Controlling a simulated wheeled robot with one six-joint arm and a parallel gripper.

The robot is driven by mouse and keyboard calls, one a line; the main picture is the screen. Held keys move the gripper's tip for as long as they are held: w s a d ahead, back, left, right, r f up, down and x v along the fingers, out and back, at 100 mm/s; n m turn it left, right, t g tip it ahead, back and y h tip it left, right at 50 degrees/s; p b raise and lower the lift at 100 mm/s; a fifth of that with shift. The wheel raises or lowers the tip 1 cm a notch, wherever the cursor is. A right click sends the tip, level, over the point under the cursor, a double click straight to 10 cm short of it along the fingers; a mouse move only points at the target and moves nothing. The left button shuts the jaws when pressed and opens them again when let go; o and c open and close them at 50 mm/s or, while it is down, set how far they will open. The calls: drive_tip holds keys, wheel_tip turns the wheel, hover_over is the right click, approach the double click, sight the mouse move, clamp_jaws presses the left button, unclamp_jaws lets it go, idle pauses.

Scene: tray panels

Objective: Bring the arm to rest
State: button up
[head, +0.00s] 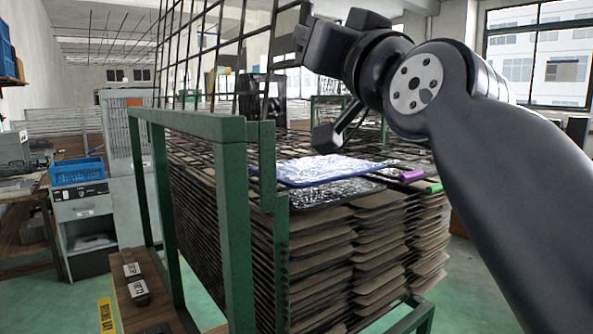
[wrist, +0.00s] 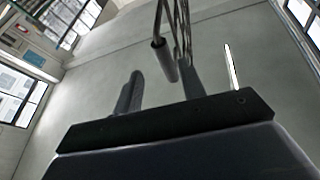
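My gripper (head: 290,42) is raised at the top middle of the head view, beside the upright wire-grid panel (head: 215,55). In the wrist view its two fingers (wrist: 180,85) stand well apart, so it is open. A dark rod with a round end (wrist: 165,58) and thin bars show between and beyond the fingers; contact with them cannot be told. I see nothing gripped. My arm bends down from there to the lower right.
A green-framed rack (head: 235,200) stands close in front, with stacked brown trays (head: 370,250). A blue-white sheet (head: 315,169) and a dark panel (head: 335,192) lie on top. Green floor shows between.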

drive_tip(key=p+x, duration=0.2)
drive_tip(key=x, duration=0.4)
drive_tip(key=shift+w, duration=0.4)
drive_tip(key=shift+r, duration=0.1)
